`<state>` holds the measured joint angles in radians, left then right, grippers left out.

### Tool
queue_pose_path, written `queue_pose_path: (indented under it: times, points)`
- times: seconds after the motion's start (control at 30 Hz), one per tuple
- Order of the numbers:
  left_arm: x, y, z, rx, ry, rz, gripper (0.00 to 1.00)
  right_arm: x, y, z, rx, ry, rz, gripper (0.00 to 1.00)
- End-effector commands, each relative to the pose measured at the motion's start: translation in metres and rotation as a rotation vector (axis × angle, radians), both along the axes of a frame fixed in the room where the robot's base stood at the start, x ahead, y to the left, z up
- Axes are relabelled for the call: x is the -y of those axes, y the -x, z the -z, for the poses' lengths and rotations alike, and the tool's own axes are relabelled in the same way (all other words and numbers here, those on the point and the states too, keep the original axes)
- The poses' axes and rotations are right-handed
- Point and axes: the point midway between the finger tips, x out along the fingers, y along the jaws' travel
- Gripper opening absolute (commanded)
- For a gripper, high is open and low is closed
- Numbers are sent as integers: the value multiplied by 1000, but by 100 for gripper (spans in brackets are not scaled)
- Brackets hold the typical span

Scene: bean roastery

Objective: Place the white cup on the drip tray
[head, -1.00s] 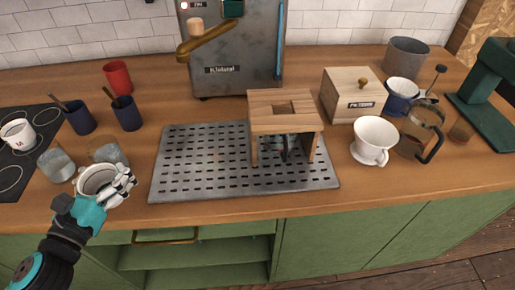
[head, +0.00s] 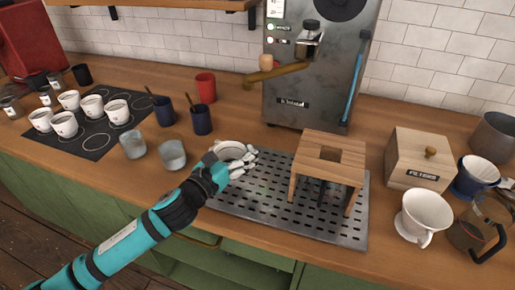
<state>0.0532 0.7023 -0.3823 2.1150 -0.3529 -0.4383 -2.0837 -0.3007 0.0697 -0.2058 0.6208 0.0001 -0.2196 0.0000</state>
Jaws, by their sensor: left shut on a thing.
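The white cup (head: 229,151) is in my left gripper (head: 240,165) in the head view. The gripper's fingers are shut on it, and they hide much of its side. The drip tray (head: 268,205) is a grey slotted metal plate on the wooden counter. The cup and gripper are at the tray's left back part. I cannot tell whether the cup touches the tray. My right gripper is not in view.
A wooden stand (head: 330,148) is on the tray's right half. Two glasses (head: 172,154) stand left of the gripper. Several white cups (head: 64,124) sit on a black mat at left. The coffee machine (head: 316,75) is behind the tray.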

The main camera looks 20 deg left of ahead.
Motion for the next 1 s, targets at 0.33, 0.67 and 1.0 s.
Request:
queue_pose_path:
  times: [0.33, 0.67, 1.0]
  points:
    - [33, -46, 4, 2, 1, 2, 27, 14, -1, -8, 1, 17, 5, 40]
    - [34, -46, 40, 0, 1, 1, 27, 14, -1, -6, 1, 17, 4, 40]
    - [33, -46, 44, 2, -2, 1, 27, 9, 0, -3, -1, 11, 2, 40]
